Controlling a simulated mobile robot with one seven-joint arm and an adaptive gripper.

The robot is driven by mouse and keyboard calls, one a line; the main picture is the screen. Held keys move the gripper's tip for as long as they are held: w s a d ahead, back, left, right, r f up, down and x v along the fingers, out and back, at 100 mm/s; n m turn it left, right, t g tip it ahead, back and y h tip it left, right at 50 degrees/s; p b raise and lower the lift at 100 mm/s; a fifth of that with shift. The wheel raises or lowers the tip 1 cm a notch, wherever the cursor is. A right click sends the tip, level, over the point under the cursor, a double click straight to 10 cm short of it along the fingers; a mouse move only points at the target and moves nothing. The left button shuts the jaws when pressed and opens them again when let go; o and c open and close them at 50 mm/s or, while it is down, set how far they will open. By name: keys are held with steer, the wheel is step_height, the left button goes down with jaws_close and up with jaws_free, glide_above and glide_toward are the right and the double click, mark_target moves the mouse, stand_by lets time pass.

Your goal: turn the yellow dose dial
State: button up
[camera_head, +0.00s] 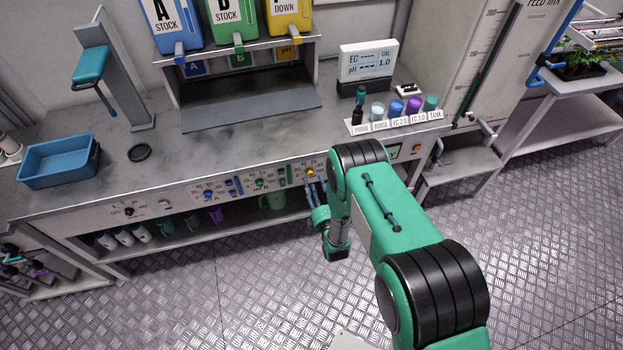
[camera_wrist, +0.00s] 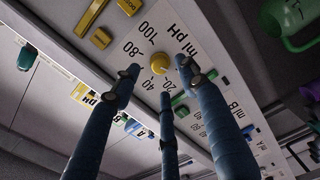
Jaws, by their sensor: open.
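The yellow dose dial (camera_wrist: 161,63) is a round knob on the white front panel, ringed by printed numbers and "ml pH" in the wrist view. In the head view the dial (camera_head: 310,172) shows small on the bench's front panel. My gripper (camera_wrist: 160,76) has blue fingers spread open around the dial, with one tip at its left, one at its right and one below it. Whether any finger touches the dial I cannot tell. In the head view my gripper (camera_head: 313,188) is at the panel, partly hidden by my arm.
A blue dial (camera_head: 208,195) and a green dial (camera_head: 260,183) sit left of the yellow one. A yellow button (camera_wrist: 101,38) is close by. Cups (camera_head: 377,111) stand on the bench above. A green mug (camera_head: 273,200) is on the shelf below. The floor in front is clear.

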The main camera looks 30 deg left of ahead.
mark_target(310, 175)
steer(key=shift+x, duration=2)
steer(key=shift+c, duration=0.3)
jaws_close()
